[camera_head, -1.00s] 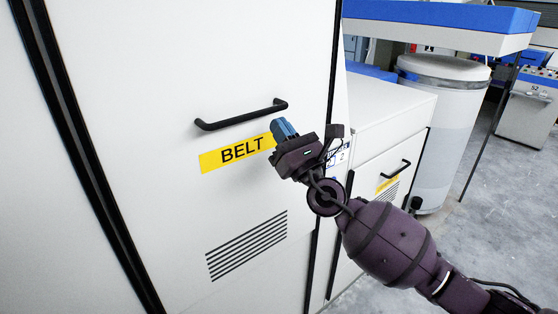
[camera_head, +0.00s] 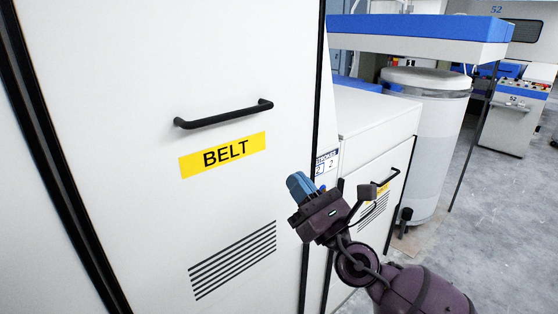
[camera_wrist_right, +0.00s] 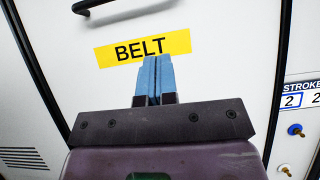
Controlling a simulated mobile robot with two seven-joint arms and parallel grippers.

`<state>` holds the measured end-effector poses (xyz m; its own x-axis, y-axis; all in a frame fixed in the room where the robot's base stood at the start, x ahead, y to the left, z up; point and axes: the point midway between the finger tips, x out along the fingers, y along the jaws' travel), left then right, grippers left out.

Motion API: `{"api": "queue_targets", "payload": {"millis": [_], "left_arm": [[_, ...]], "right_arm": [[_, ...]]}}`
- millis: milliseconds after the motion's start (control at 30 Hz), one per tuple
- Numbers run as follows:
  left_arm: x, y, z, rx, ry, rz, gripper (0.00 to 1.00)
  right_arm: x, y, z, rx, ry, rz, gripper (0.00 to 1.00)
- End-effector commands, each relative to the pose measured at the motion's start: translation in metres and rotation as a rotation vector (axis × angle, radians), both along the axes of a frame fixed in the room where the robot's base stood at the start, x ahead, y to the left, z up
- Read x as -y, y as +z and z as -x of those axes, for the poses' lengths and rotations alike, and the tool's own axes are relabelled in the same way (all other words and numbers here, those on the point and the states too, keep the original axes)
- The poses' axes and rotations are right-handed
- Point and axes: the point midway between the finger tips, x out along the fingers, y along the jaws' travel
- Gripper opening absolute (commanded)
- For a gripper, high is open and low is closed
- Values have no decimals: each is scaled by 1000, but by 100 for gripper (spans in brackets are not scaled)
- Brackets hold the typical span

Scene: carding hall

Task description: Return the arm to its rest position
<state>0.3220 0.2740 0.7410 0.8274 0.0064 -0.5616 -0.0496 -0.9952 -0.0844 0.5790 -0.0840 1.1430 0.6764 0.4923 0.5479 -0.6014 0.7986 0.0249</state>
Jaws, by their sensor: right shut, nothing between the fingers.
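My right gripper (camera_head: 300,186) is at the lower middle of the head view, in front of the right edge of the white cabinet door. Its blue fingers are shut and empty; they also show together in the right wrist view (camera_wrist_right: 154,80). The arm behind it runs down to the bottom right. The door carries a black bar handle (camera_head: 224,114) and a yellow BELT label (camera_head: 222,155), both up and to the left of the gripper and apart from it. The door appears closed. My left gripper is not in view.
A lower white cabinet (camera_head: 372,120) with its own black handle stands to the right. Beyond it is a white cylindrical can (camera_head: 430,140) under a blue-edged machine part (camera_head: 420,28). Grey floor (camera_head: 500,220) lies open at the right. A control console (camera_head: 512,115) stands farther back.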

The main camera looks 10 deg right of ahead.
Motion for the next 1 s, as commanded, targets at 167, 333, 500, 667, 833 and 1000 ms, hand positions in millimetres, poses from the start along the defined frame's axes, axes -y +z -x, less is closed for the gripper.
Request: {"api": "queue_targets", "payload": {"millis": [167,333,500,667,833,1000], "left_arm": [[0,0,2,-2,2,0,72],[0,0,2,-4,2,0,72],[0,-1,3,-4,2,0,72],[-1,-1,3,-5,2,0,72],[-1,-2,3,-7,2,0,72],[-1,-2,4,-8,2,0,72]], "right_arm": [[2,-3,-4,-151,118,-174,0],[13,-4,-16,-392,272,-477,0],[32,-33,-23,-673,394,-859,0],[57,-86,-19,-926,460,-1265,0],[87,-160,5,-1133,472,-1741,0],[116,-231,45,-1222,427,-2163,0]]}}
